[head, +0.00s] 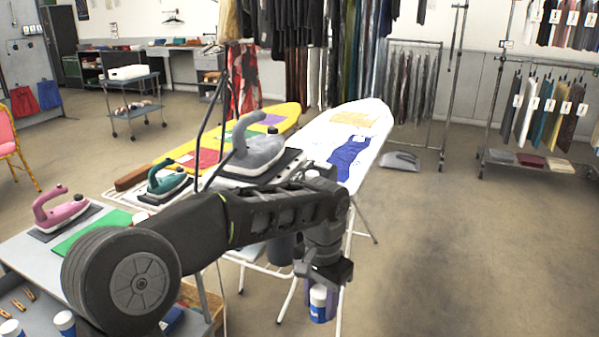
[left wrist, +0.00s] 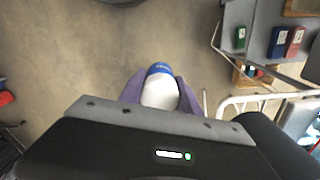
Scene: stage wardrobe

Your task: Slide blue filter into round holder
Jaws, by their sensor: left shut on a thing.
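My left gripper (head: 321,293) hangs in front of the white ironing board, pointing down. It is shut on a white cylinder with a blue end (head: 318,299), which I take to be the blue filter. In the left wrist view the same blue filter (left wrist: 160,90) sits between two purple fingers, its blue end facing away from the wrist, with floor beyond. A dark round cup-like thing (head: 280,249) below the board's iron rest may be the round holder; my arm partly covers it, so I cannot tell. My right gripper is not in view.
A pink iron (head: 62,207), a teal iron (head: 167,180) and a grey iron (head: 256,147) stand nearby. The ironing board (head: 375,120) extends behind my arm. The floor to the right is clear.

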